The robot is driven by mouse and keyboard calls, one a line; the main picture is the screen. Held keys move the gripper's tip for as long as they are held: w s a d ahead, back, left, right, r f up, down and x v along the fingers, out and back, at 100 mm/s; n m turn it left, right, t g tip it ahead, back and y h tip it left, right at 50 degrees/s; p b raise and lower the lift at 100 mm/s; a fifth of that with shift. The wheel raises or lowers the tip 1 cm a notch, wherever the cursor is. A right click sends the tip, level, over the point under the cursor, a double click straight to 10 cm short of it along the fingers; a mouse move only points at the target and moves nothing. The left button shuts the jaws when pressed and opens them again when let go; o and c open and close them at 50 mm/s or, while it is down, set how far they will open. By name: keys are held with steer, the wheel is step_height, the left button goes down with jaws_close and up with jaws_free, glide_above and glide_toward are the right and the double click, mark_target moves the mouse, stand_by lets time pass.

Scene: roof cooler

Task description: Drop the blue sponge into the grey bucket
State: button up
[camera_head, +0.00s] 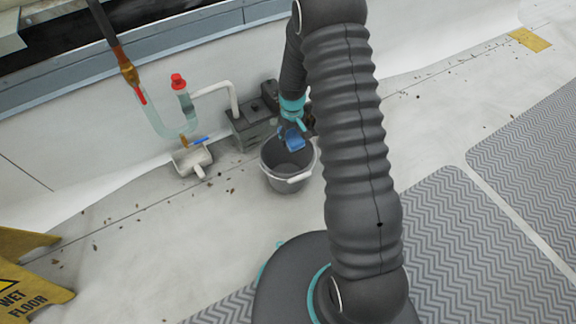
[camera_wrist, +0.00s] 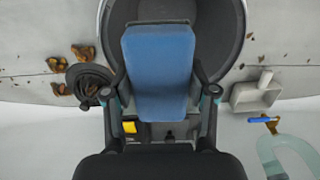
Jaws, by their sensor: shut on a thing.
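The blue sponge (camera_wrist: 158,65) is a flat block held between the two fingers of my gripper (camera_wrist: 160,92) in the wrist view. In the head view the sponge (camera_head: 294,140) shows as a small blue patch under my gripper (camera_head: 290,125), over the opening of the grey bucket (camera_head: 291,186). The bucket stands upright on the floor, with a pale grip on its front. In the wrist view the bucket's dark round opening (camera_wrist: 227,22) lies behind the sponge. How high the sponge is above the rim is hard to tell.
A grey pump box (camera_head: 248,128) with white pipe stands behind the bucket. A white scoop (camera_head: 192,160) and clear piping with red caps (camera_head: 178,82) are to the left. A yellow wet floor sign (camera_head: 28,280) is at lower left. Leaves litter the floor.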

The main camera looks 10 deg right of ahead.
step_height(320, 180, down, 5)
steer(key=shift+f+b, duration=0.1)
steer(key=shift+b, duration=1.15)
steer(key=o, duration=1.2)
step_height(320, 180, up, 12)
steer(key=shift+r, duration=0.1)
